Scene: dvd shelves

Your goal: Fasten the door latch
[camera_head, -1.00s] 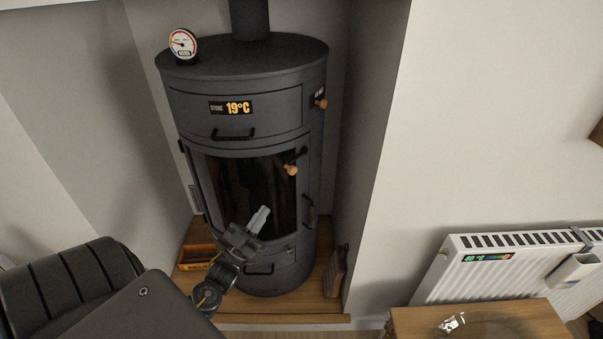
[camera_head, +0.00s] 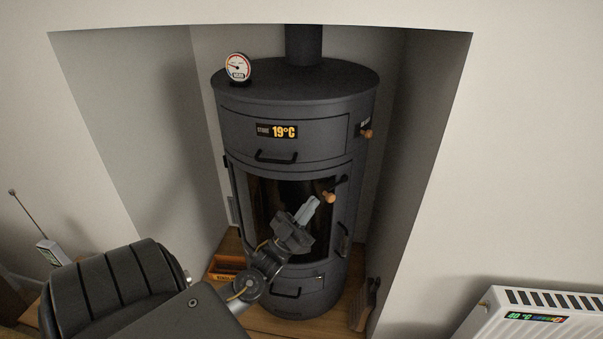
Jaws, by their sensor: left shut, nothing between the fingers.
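A dark grey cylindrical stove (camera_head: 300,106) stands in an alcove. Its glass door (camera_head: 268,200) is in the middle of the front and looks closed or nearly so; I cannot tell which. The door latch, a black lever with a wooden knob (camera_head: 329,197), is at the door's upper right edge. My left gripper (camera_head: 311,206) is in front of the glass, just left of and slightly below the knob in the picture. It is shut and empty and appears apart from the knob. It hides part of the lower glass. My right gripper is not in view.
A wooden knob (camera_head: 366,133) sticks out at the stove's upper right side. A drawer handle (camera_head: 276,157) is above the door. An orange box (camera_head: 226,266) sits at the stove's left foot. The white radiator (camera_head: 500,322) is at lower right. Alcove walls flank the stove.

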